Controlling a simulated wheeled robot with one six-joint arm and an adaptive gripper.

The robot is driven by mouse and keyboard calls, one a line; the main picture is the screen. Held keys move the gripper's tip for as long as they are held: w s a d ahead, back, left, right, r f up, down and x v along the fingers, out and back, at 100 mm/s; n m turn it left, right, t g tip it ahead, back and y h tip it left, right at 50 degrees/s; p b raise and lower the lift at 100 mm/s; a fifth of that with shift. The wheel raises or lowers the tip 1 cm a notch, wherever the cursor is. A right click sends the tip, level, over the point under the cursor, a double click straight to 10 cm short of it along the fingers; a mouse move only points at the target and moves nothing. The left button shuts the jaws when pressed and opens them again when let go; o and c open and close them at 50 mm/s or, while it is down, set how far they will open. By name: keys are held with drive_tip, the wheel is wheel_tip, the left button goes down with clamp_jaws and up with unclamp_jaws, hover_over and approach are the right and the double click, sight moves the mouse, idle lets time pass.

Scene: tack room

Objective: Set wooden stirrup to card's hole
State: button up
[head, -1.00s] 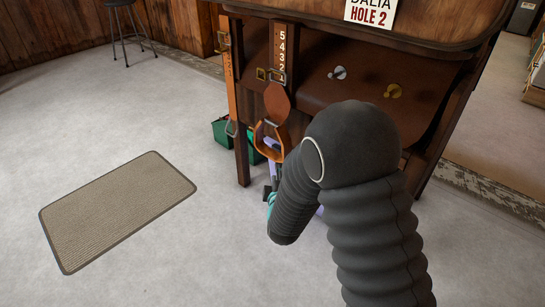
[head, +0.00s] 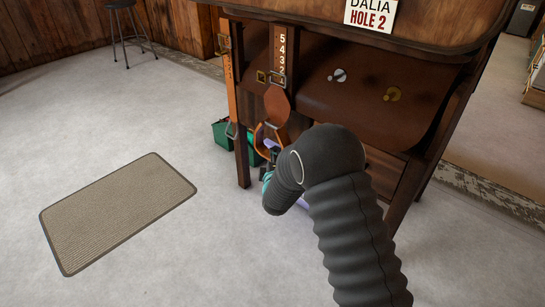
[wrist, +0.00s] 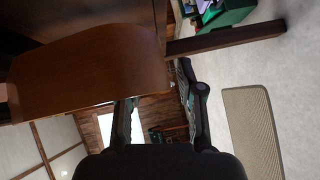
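The card (head: 370,15) reads "DALIA HOLE 2" on the front of the wooden stand. A brown strap (head: 280,45) hangs below with numbers running from 5 downward and a metal buckle (head: 277,78) near its low numbers. Under it hang a round brown leather flap (head: 277,104) and the orange-brown wooden stirrup (head: 260,138), partly hidden by my arm. My gripper (head: 267,178) is just below the stirrup, mostly hidden. In the wrist view my gripper (wrist: 155,85) has its fingers apart with no object visibly clamped; a large brown surface (wrist: 85,75) is close beside the fingers.
A second orange strap with a metal stirrup (head: 231,130) hangs to the left. A green bin (head: 222,135) stands behind the stand's leg (head: 242,160). A ribbed mat (head: 118,212) lies on open floor at left. A stool (head: 125,20) is far back.

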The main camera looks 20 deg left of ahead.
drive_tip(key=shift+w+a+f, duration=0.1)
drive_tip(key=shift+w+a, duration=0.15)
drive_tip(key=shift+w, duration=0.35)
clamp_jaws()
drive_tip(key=shift+r, duration=1.65)
unclamp_jaws()
drive_tip(key=shift+f, duration=0.1)
drive_tip(key=shift+s, duration=0.1)
drive_tip(key=v, duration=1.1)
drive_tip(key=shift+s+d, duration=0.15)
drive_tip(key=shift+s, duration=0.25)
